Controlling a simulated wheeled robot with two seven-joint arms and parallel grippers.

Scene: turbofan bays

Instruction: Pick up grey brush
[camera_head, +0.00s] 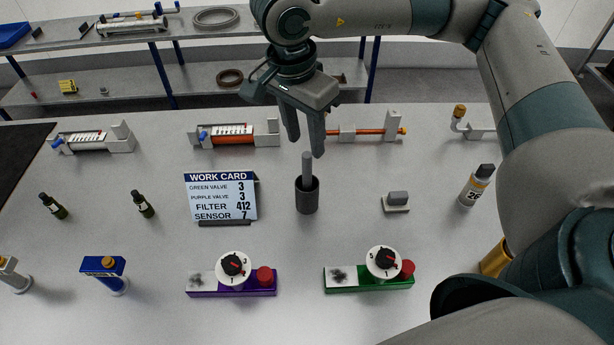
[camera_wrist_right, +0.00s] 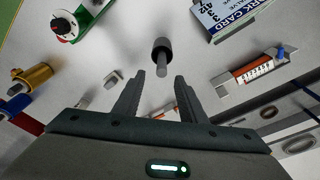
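The grey brush (camera_head: 307,163) stands upright in a dark cup (camera_head: 307,198) near the middle of the table, with only its grey handle showing. Its lower end is hidden in the cup. My right gripper (camera_head: 305,147) is open and empty, pointing down just above and behind the handle top. In the right wrist view the handle (camera_wrist_right: 162,70) and the cup (camera_wrist_right: 160,44) lie beyond the two spread fingertips (camera_wrist_right: 161,80), roughly centred between them. I see no contact with the brush. My left gripper is not in view.
A work card (camera_head: 222,195) stands left of the cup. A small grey block on a base (camera_head: 396,201) and a bottle (camera_head: 477,185) are to its right. Purple (camera_head: 232,283) and green (camera_head: 369,280) valve units lie in front. A red rod assembly (camera_head: 366,132) is behind.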

